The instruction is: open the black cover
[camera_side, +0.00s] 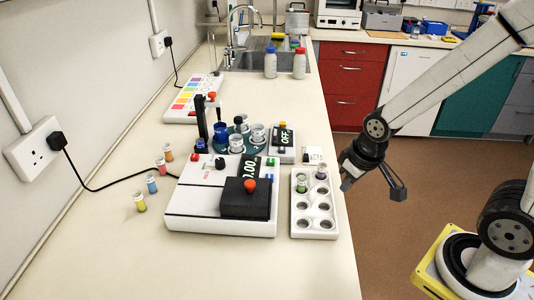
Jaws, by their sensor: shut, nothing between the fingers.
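The black cover (245,208) is a dark box shape with a red knob (250,185) at its top. It sits down on the front right of the white bench device (190,205), with a display reading 0.00 behind it. My gripper (346,183) is shut and empty. It hangs right of the cover, beyond the white rack, near the bench's right edge, and is apart from the cover. What lies under the cover is hidden.
A white rack (315,229) with several wells and two small vials stands between the cover and my gripper. Behind are a round dark green carousel with cups, a small device (280,151) reading OFF and a colour-striped panel (192,97). Small coloured vials stand left; the front bench is clear.

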